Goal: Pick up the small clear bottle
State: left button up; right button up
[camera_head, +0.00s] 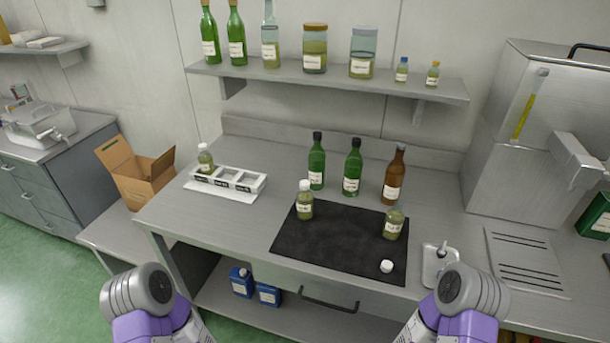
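Several small clear bottles with yellow-green contents are in view. One with a white cap (305,203) stands upright on the black mat (335,240). An uncapped one (393,224) stands at the mat's right side, and a loose white cap (386,266) lies near the mat's front edge. A third, capped bottle (205,160) stands in the left end of a white rack (238,180). Two tiny bottles, one blue-capped (401,71) and one yellow-capped (432,75), stand on the wall shelf. My arms show at the bottom left and right; neither gripper is in view.
Two green bottles (316,165) and a brown bottle (394,178) stand behind the mat. A white-grey dish (438,264) sits right of it. A steel machine (530,150) stands at the right. An open cardboard box (140,178) is left of the bench.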

aim_at(304, 200)
jog(key=z, duration=0.3)
jog(key=k, duration=0.35)
jog(key=u, duration=1.3)
jog(key=i, duration=0.9)
jog(key=z, duration=0.75)
